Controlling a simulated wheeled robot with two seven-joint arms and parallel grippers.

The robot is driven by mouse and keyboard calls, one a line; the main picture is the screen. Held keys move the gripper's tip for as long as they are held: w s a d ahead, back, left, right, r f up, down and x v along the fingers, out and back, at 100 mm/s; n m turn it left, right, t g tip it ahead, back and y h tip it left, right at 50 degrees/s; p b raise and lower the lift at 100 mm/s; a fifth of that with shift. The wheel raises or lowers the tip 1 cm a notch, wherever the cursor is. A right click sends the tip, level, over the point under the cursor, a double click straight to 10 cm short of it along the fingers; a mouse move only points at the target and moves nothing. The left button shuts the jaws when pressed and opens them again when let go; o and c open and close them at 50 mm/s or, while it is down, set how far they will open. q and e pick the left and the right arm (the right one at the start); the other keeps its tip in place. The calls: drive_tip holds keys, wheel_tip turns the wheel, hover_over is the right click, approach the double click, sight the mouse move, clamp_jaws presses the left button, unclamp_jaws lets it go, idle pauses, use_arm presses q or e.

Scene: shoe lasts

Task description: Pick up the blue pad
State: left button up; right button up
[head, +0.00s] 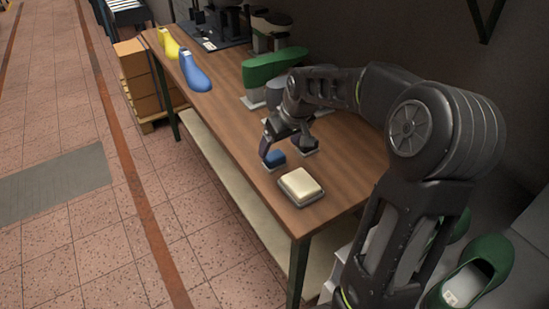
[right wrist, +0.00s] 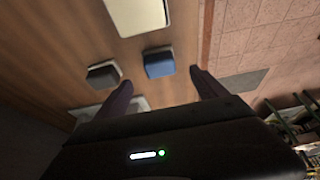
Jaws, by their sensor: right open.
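The blue pad (head: 273,158) is a small block on a light base, lying on the wooden table near its front edge. It also shows in the right wrist view (right wrist: 158,63), ahead of the fingertips and between their lines. My right gripper (head: 285,147) is above the table, right at the pad in the head view, with a finger partly in front of it. In the right wrist view my right gripper (right wrist: 160,84) has its two fingers wide apart with nothing between them. My left gripper is not in view.
A dark pad (right wrist: 104,74) lies beside the blue one, and a larger cream pad (head: 300,186) lies nearer the table's end. Blue (head: 194,73) and yellow (head: 168,43) shoe lasts and a green shoe (head: 272,67) stand farther back on the table (head: 222,108).

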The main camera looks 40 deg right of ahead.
sight(275, 155)
drive_tip(key=shift+x, duration=1.35)
drive_tip(key=p+x, duration=0.1)
drive_tip(key=x, duration=0.4)
drive_tip(key=shift+f, duration=0.2)
drive_tip(key=shift+s, duration=0.1)
drive_tip(key=shift+c, duration=0.2)
drive_tip(key=c, duration=1.5)
drive_tip(key=shift+r, duration=0.1)
